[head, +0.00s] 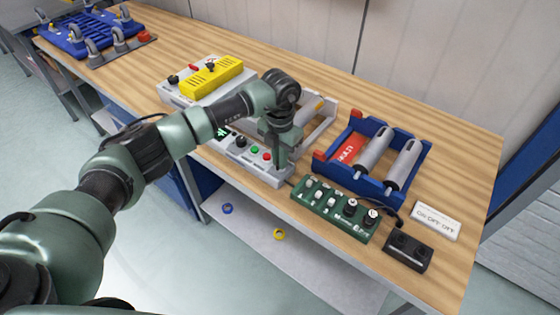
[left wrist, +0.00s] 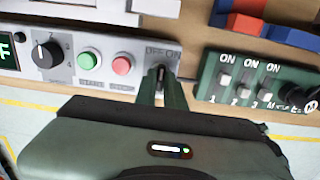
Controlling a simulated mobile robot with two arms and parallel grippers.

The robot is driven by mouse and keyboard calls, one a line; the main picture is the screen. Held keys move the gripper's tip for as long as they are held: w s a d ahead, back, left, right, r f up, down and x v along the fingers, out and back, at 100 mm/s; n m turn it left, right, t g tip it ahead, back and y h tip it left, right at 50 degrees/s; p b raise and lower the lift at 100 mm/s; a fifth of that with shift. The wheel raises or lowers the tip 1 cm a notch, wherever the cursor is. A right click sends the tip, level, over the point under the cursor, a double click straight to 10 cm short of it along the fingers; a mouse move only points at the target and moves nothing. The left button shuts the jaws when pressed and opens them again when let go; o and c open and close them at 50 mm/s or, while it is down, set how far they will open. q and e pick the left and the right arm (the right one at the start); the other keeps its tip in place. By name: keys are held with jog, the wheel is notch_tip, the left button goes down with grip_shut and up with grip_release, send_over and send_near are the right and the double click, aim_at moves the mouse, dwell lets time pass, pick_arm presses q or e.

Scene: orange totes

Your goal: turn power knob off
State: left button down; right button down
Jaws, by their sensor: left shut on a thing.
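The power knob (left wrist: 160,72) is a small dark piece under the OFF and ON labels on a grey control panel. It shows in the left wrist view between my fingertips, which partly hide it. It looks roughly upright between the two labels, but its exact setting is hard to tell. My left gripper (head: 281,164) reaches down to the right end of the grey panel (head: 226,147) and hides the knob in the head view. In the left wrist view the left gripper (left wrist: 160,88) is shut on the knob. My right gripper is in neither view.
Left of the knob are a red button (left wrist: 121,65), a green button (left wrist: 89,59) and a black dial (left wrist: 45,54). A green switch box (head: 335,208) stands close on the right. A blue tray (head: 395,201) with grey cylinders and a yellow block (head: 212,78) stand nearby.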

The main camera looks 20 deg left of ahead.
pick_arm(q)
jog(key=n+b, duration=0.1)
jog(key=n, duration=0.3)
jog(key=shift+n, duration=0.4)
jog(key=n+b, duration=0.1)
jog(key=n, duration=0.3)
jog(key=shift+w+r+n, duration=0.1)
jog(key=shift+n, duration=0.2)
jog(key=c, duration=1.5)
grip_release()
notch_tip(320, 180, up, 6)
jog(key=shift+r+b, duration=0.2)
jog(key=shift+b, duration=0.85)
jog(key=shift+r, duration=0.65)
